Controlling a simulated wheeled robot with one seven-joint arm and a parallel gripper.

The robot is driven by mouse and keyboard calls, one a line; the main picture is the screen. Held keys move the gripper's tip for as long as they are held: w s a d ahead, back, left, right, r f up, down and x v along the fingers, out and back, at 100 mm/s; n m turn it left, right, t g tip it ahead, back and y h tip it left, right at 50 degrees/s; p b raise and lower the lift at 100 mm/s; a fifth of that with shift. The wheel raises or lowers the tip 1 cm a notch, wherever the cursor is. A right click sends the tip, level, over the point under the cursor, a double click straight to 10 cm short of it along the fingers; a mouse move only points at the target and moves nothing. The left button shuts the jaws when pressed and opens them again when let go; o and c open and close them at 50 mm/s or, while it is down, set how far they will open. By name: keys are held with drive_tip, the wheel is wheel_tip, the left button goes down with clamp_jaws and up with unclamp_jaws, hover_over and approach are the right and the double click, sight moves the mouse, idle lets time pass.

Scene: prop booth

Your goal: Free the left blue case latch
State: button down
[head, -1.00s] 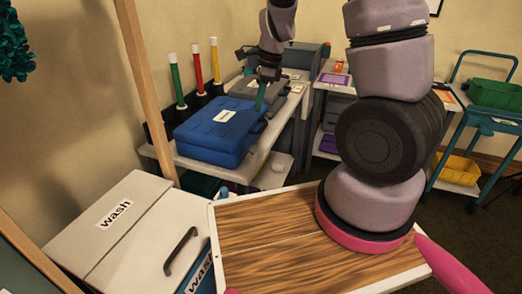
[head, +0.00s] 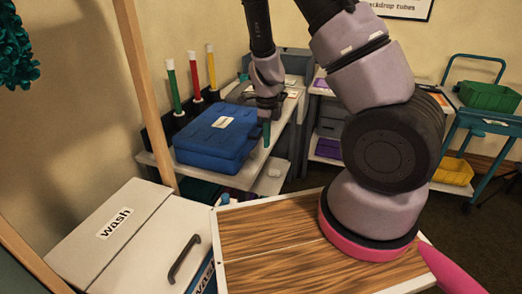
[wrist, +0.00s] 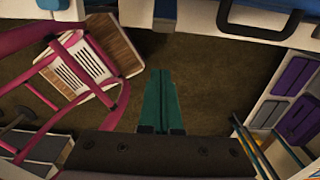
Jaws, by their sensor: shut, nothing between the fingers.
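The blue case (head: 210,138) lies closed on the white shelf top, with a white label on its lid. My gripper (head: 266,134) is beside the case's right-hand side, apart from it, with its green fingers pointing down. In the wrist view the green fingers (wrist: 160,100) are pressed together with nothing between them, over dark floor. A strip of blue (wrist: 280,3) shows at the top edge there, above a black handle (wrist: 265,30). A small dark fitting (wrist: 165,14) is left of the handle; I cannot tell whether it is the left latch. In the head view the latches are not distinguishable.
Green, red and yellow tubes (head: 194,80) stand behind the case. The white shelf edge (head: 268,150) runs close to my gripper. A white wash box (head: 125,235) is at the front left. A teal cart (head: 470,125) with bins stands at the right.

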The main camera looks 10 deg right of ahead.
sight(254, 156)
wheel_tip(254, 156, down, 10)
drive_tip(key=shift+w+a+r, duration=0.45)
drive_tip(key=shift+a+r, duration=0.2)
drive_tip(key=shift+r, duration=0.1)
drive_tip(key=shift+w+a+r, duration=0.4)
drive_tip(key=shift+a+r, duration=0.25)
drive_tip(key=shift+r, duration=0.05)
drive_tip(key=shift+w+a+r+g+h, duration=0.15)
drive_tip(key=shift+a+r+g+h, duration=0.1)
drive_tip(key=shift+r+g+h, duration=0.25)
drive_tip(key=shift+w+a+r+g+h, duration=0.25)
drive_tip(key=shift+a+g+h, duration=0.15)
drive_tip(key=shift+h, duration=0.4)
drive_tip(key=g+h, duration=0.1)
drive_tip(key=w+a+r+h, duration=0.1)
drive_tip(key=shift+a+g+h, duration=0.1)
drive_tip(key=shift+g+h, duration=0.3)
drive_tip(key=shift+s, duration=0.1)
drive_tip(key=shift+r, duration=0.2)
